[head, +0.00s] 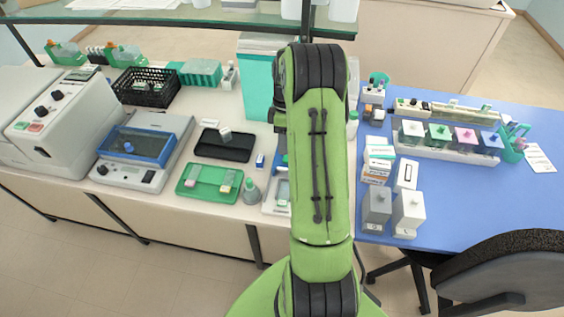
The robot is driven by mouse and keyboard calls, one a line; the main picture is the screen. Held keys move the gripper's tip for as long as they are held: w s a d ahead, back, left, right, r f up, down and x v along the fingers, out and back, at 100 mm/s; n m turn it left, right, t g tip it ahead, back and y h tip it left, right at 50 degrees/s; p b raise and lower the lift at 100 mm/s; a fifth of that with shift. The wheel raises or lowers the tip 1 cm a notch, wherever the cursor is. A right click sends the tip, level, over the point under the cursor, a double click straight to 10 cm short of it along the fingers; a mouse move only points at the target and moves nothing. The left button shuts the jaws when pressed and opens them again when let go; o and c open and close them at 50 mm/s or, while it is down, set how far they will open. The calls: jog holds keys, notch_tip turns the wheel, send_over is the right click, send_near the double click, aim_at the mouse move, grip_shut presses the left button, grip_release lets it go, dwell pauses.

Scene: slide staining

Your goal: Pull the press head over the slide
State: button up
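I cannot make out the press head or the slide for certain. A small pale device with a grey top (282,192) stands at the bench's front edge, partly hidden behind my green arm. A blue part shows just above it, also cut off by my arm. My gripper is hidden behind my own arm links, so its fingers and anything between them do not show.
Staining jars (438,136), boxes (376,205) and a blue tabletop (463,207) lie right. A glass shelf (200,17) crosses above.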

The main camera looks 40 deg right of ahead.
aim_at(284, 162)
jog(key=x, duration=0.8)
grip_shut()
jog(key=shift+a, duration=0.1)
